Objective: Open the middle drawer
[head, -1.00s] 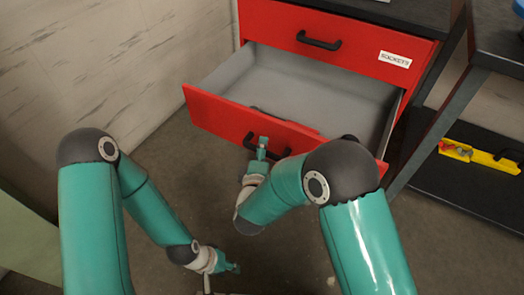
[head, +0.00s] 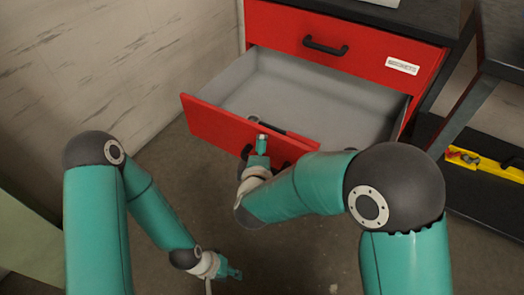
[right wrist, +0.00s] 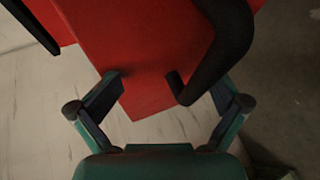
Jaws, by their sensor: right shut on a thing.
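The open red drawer (head: 215,125) is pulled well out below another red drawer front, and its grey inside shows. Its black handle (head: 284,166) is mostly hidden behind my right arm in the head view. In the right wrist view, the handle (right wrist: 232,45) curves in front of the red drawer front, with its lower end between the fingers. My right gripper (right wrist: 165,85) is at the drawer front and shut on this handle; it also shows in the head view (head: 262,145). My left gripper (head: 236,272) hangs low above the floor, away from the drawer; its finger gap is unclear.
A closed red drawer (head: 375,50) with a black handle and white label is above. A dark shelf with a yellow tool (head: 500,168) stands at right. A pale wall is at left.

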